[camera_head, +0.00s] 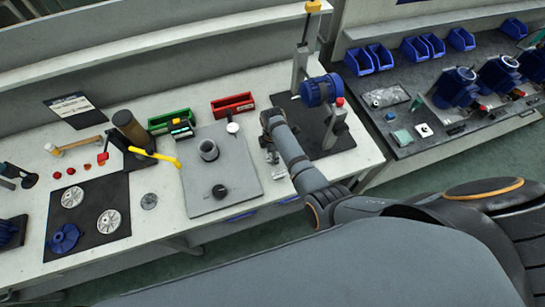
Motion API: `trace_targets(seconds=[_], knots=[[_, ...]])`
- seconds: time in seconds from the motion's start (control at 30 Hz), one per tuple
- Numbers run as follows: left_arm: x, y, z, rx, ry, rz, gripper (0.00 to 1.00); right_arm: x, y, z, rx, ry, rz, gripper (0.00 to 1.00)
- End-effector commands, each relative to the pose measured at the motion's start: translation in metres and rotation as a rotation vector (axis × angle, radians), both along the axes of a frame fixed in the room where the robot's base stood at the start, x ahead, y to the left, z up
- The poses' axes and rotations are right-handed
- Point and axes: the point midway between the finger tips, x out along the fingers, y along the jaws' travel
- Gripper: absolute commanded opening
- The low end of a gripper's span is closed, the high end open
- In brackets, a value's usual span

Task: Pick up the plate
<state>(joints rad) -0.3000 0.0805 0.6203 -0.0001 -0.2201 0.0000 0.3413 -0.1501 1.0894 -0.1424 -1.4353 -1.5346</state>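Two pale round plates with holes lie flat on a black mat (122,183) at the left of the table: an upper one (72,197) and a lower one (108,221). A blue finned wheel (64,238) lies beside them on the mat. I cannot tell which item is the plate meant; a flat grey square board (235,165) is also on the table. My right arm reaches in from the lower right; its end (271,122) is over the table, right of the board and well away from the discs. Its fingers cannot be made out. My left gripper is not seen.
A blue motor (318,90) on a stand is at right. A yellow-handled tool (155,156) lies near the mat.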

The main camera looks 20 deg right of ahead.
Motion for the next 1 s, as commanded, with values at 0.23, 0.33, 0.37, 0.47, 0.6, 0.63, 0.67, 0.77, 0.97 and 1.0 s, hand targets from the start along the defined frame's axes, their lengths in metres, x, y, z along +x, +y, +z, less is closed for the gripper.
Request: trace_targets(seconds=[0.23,0.33,0.37,0.47,0.6,0.63,0.67,0.77,0.97,1.0], knots=[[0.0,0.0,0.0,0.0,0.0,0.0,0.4,0.0,0.0,0.0,0.0,0.0,0.0,0.17],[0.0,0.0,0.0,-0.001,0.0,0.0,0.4,0.0,0.0,0.0,0.0,0.0,0.0,0.17],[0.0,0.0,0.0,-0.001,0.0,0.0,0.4,0.0,0.0,0.0,0.0,0.0,0.0,0.17],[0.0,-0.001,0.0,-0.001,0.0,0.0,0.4,0.0,0.0,0.0,0.0,0.0,0.0,0.17],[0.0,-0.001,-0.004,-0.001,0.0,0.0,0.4,0.0,0.0,0.004,0.0,-0.001,0.0,0.17],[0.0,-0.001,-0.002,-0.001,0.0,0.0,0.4,0.001,0.0,0.01,0.0,-0.002,0.0,0.17],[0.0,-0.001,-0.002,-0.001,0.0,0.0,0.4,0.001,0.0,0.015,0.0,-0.002,0.0,0.17],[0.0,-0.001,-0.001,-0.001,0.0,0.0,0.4,0.001,0.0,0.039,0.0,-0.005,0.0,0.17],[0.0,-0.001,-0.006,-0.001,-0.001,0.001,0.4,-0.034,-0.022,0.081,-0.002,-0.003,-0.002,0.17],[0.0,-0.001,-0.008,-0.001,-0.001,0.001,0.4,-0.042,-0.026,0.091,-0.001,-0.003,-0.001,0.17]])
